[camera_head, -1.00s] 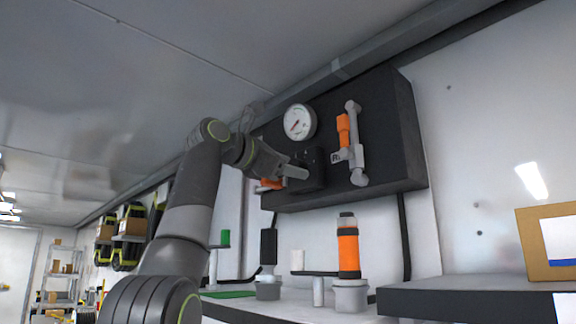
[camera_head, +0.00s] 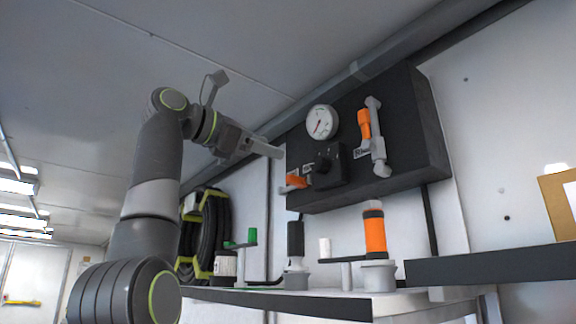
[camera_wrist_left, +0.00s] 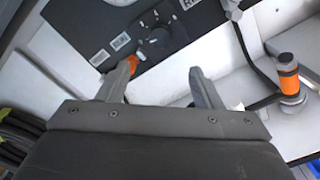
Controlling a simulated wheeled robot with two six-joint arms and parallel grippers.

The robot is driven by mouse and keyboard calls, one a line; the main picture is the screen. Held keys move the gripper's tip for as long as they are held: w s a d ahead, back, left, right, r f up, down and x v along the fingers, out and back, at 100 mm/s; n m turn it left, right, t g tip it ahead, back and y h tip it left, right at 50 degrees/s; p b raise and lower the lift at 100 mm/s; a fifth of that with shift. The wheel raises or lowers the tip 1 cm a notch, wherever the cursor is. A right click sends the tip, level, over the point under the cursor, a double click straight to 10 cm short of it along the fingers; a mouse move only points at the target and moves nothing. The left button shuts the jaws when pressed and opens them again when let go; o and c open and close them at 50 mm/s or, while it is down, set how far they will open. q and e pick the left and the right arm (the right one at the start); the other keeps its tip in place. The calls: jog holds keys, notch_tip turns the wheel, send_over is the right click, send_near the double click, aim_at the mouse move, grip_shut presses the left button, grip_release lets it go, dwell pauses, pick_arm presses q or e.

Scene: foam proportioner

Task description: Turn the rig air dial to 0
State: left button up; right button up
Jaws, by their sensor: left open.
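The rig air dial (camera_head: 322,165) is a small dark round knob on a black plate on the front of a black wall box. It also shows in the left wrist view (camera_wrist_left: 160,38), with pale markings around it too small to read. My left gripper (camera_head: 270,149) is open and empty, left of the dial and apart from it. In the left wrist view its two fingers (camera_wrist_left: 164,72) spread below the knob, with nothing between them. My right gripper is not seen.
An orange lever (camera_head: 296,180) is just left of the dial, and an orange-handled grey valve (camera_head: 365,124) is to its right. Below, a shelf (camera_head: 400,302) bears an orange-banded cylinder (camera_head: 374,232) and a black one (camera_head: 295,238). Black hoses (camera_head: 213,230) hang at left.

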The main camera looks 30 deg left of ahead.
pick_arm(q)
jog(key=shift+b+v, duration=0.35)
jog(key=shift+v, duration=1.65)
